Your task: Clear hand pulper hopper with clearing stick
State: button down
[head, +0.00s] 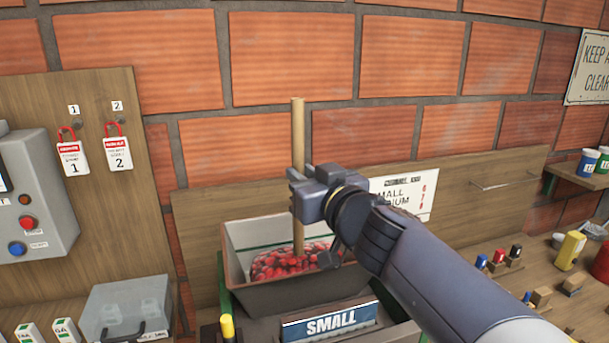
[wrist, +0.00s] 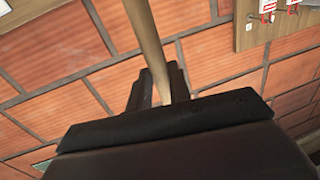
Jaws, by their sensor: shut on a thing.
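The clearing stick (head: 298,130) is a plain wooden rod and stands upright. My gripper (head: 305,190) is shut on it around its middle. The stick's lower end goes down among red cherries (head: 285,262) in the pulper hopper (head: 240,244), and its tip is hidden there. The hopper is an open box with a pale inner wall and a dark sloped front. In the wrist view the stick (wrist: 148,45) runs up from between the dark fingers of my gripper (wrist: 160,92).
A sign reading SMALL (head: 328,320) sits on the hopper's front. At right, a bench (head: 490,255) holds small bottles and blocks. A brick wall (head: 400,60) closes the back.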

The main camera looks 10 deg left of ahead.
aim_at(300, 96)
jog(key=shift+r+p, duration=2.25)
jog(key=shift+r, duration=0.1)
jog(key=shift+r+p, duration=0.6)
jog(key=shift+r, duration=3.4)
jog(key=shift+s+d, duration=0.1)
jog(key=s+a+v, duration=0.1)
jog(key=a+v, duration=0.1)
jog(key=v, duration=1.1)
jog(key=shift+s+d, duration=0.25)
jog(key=shift+s, duration=0.3)
